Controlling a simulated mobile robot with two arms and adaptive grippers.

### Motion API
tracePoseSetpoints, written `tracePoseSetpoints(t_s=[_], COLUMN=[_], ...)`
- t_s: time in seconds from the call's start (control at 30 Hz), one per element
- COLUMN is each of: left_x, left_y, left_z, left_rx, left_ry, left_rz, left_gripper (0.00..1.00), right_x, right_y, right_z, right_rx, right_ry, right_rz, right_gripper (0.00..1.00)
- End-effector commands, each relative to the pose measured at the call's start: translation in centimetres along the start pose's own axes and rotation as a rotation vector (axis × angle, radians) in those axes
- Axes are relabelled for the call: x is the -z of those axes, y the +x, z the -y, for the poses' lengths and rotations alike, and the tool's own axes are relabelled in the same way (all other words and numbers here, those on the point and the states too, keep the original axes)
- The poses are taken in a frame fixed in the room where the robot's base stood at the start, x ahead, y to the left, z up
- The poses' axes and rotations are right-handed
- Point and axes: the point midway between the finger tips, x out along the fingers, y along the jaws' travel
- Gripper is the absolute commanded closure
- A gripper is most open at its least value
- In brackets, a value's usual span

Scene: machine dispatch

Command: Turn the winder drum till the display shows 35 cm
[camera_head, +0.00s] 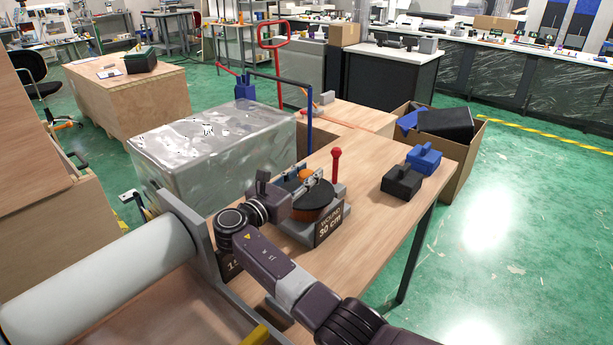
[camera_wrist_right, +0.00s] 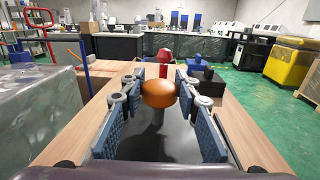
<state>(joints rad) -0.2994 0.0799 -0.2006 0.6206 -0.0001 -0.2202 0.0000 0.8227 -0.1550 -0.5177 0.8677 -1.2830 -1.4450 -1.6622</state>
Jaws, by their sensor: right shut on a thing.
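The winder drum (camera_head: 315,208), a dark disc with a brown-orange side, sits on a grey base on the wooden table. The display (camera_head: 330,224) on its base reads "WOUND 30 cm". An orange knob (camera_head: 305,173) stands up from the drum's top. My right gripper (camera_head: 303,183) reaches over the drum from the left. In the right wrist view the orange knob (camera_wrist_right: 159,94) is between its blue-grey finger pads, and the gripper is shut on it. Part of the drum is hidden by the gripper. My left gripper is not in view.
A red-knobbed lever (camera_head: 336,155) stands just behind the drum. Black (camera_head: 401,182) and blue (camera_head: 424,158) blocks sit at the table's right. A large white roll (camera_head: 95,285) and a wrapped block (camera_head: 212,150) are on the left. The table's front right is clear.

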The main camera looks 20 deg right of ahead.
Motion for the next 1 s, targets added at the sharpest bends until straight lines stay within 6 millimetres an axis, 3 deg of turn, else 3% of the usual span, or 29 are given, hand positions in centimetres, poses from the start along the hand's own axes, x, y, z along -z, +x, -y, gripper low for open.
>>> tracePoseSetpoints(t_s=[0.27, 0.3, 0.43, 0.77, 1.0], left_x=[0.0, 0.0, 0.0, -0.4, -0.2], left_y=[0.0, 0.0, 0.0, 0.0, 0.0], left_z=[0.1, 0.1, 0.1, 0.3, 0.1], left_rx=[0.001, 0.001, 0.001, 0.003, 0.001], left_ry=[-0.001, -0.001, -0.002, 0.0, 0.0], left_rz=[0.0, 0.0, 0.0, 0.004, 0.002], left_gripper=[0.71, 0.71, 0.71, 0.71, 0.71], right_x=[-0.2, -0.2, -0.1, -0.4, -4.2], right_y=[0.1, 0.1, 0.1, 0.1, 0.1], right_z=[-0.1, -0.1, 0.0, 0.0, -0.1], right_rx=[-0.002, -0.002, -0.002, -0.001, -0.002], right_ry=[0.002, 0.002, 0.001, 0.001, 0.006], right_rz=[0.002, 0.002, 0.001, 0.001, 0.002], right_gripper=[1.0, 0.66, 0.52, 0.52, 0.52])
